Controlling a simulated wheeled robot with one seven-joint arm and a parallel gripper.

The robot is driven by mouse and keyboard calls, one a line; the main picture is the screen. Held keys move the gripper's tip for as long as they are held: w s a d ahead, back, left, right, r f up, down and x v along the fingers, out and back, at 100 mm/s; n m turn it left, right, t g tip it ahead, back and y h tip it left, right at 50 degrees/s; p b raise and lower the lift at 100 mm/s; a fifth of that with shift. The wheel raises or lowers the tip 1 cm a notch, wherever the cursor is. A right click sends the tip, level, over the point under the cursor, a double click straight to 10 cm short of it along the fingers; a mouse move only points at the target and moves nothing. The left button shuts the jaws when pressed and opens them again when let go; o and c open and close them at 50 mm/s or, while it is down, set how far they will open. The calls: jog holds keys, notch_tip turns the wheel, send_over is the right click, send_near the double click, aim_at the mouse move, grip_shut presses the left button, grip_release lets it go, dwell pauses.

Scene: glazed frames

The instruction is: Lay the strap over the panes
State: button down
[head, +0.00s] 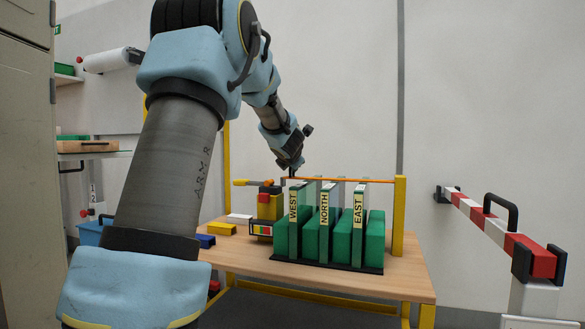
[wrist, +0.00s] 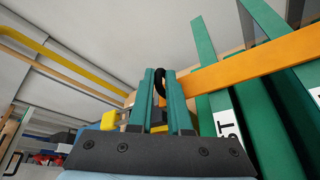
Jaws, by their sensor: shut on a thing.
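Green-framed panes labelled WEST (head: 293,215), NORTH (head: 324,215) and EAST (head: 358,212) stand upright between green blocks in a dark rack on the table. The orange strap (head: 343,180) runs level from the top of a yellow post (head: 399,216) on the right, across the pane tops, to my gripper (head: 292,172). I cannot tell whether it touches them. In the wrist view my gripper (wrist: 161,98) has its teal fingers closed around a black loop (wrist: 159,84) at the end of the strap (wrist: 250,63). A yellow-and-black tensioner (head: 266,204) with an orange lever stands just left of the panes.
The wooden table (head: 340,280) has bare room in front of the rack. Yellow (head: 221,228), blue (head: 205,240) and white (head: 239,218) blocks lie left of the tensioner. A red-and-white barrier (head: 497,232) stands to the right of the table.

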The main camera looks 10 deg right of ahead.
jog(key=shift+a+f, duration=0.1)
jog(key=shift+f, duration=0.25)
jog(key=c, duration=1.2)
grip_release()
jog(key=shift+o, duration=1.4)
jog(key=shift+r, duration=0.1)
jog(key=shift+s, duration=0.1)
jog(key=p+v, duration=0.1)
jog(key=v, duration=0.9)
jog(key=shift+s+r, duration=0.2)
jog(key=shift+s, duration=0.1)
